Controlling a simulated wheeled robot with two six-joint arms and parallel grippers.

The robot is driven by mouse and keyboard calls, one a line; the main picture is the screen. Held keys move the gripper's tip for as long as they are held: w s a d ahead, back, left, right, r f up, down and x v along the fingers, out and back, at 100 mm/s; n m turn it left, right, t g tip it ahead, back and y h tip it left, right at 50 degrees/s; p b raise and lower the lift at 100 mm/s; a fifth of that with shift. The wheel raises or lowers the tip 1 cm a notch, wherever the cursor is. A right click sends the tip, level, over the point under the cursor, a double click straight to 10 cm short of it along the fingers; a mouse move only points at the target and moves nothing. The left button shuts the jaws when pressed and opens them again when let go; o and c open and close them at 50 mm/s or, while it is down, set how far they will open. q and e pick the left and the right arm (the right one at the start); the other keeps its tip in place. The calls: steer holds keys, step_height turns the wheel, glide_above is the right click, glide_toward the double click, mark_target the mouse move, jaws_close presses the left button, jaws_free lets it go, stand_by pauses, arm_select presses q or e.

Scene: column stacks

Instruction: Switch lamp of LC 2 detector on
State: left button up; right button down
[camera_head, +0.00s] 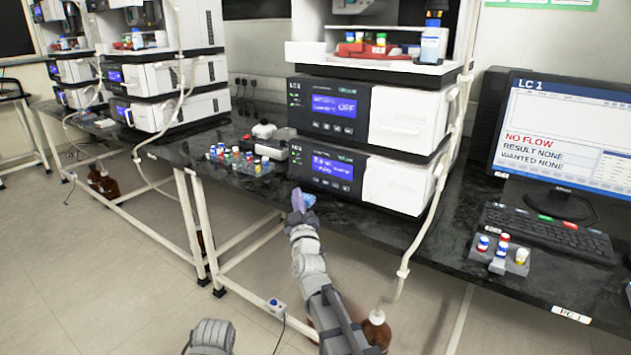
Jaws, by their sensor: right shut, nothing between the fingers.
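My right gripper (302,200) is shut and empty at the table's front edge. It is just below and left of the nearest stack's lower module (330,170). The upper module (330,105) has a blue screen reading OFF and a row of small buttons (331,126) under it. My left gripper is out of view.
The monitor (560,135) at right reads LC 1, NO FLOW. A keyboard (545,232) and a vial rack (498,262) are before it. Another vial rack (240,163) lies left of the nearest stack. White tubing (425,230) hangs down the stack's right side.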

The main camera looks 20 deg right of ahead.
mark_target(314, 179)
steer(key=shift+w+d, duration=0.95)
steer(key=shift+d, duration=0.25)
steer(key=shift+w+d, duration=0.95)
steer(key=shift+d, duration=0.2)
steer(key=shift+d, duration=0.1)
steer(key=shift+w+d, duration=0.25)
stand_by(0.4)
steer(key=shift+w+d+r, duration=0.15)
steer(key=shift+w+d, duration=0.25)
steer(key=shift+d, duration=0.05)
stand_by(0.6)
steer(key=shift+d, duration=0.15)
steer(key=shift+s, duration=0.1)
steer(key=shift+s+a, duration=0.65)
steer(key=shift+a, duration=0.35)
